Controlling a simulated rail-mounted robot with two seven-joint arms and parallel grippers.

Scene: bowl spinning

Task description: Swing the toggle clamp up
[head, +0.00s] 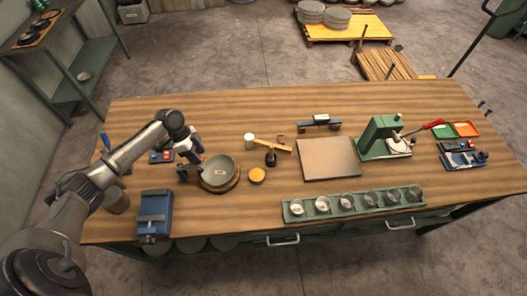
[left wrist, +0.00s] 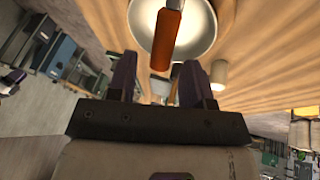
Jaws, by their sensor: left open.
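My left gripper (head: 193,157) is above the left side of a grey bowl (head: 220,169). In the left wrist view its two dark purple fingers (left wrist: 160,77) are apart with nothing held between them. An orange handle (left wrist: 169,36), which looks like the toggle clamp's lever, lies across the pale bowl (left wrist: 200,45) just beyond the fingertips, its near end in line with the gap. In the head view the gripper mostly hides the clamp; a small dark part (head: 182,174) shows beside the bowl. The bowl sits on a round wooden base (head: 220,188). My right gripper is not seen.
A blue box (head: 154,215) stands at the front left. A yellow disc (head: 257,174) and a wooden mallet (head: 270,144) lie right of the bowl. A green rack (head: 353,203) with several cups, a flat board (head: 328,159) and a green press (head: 381,137) are further right.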

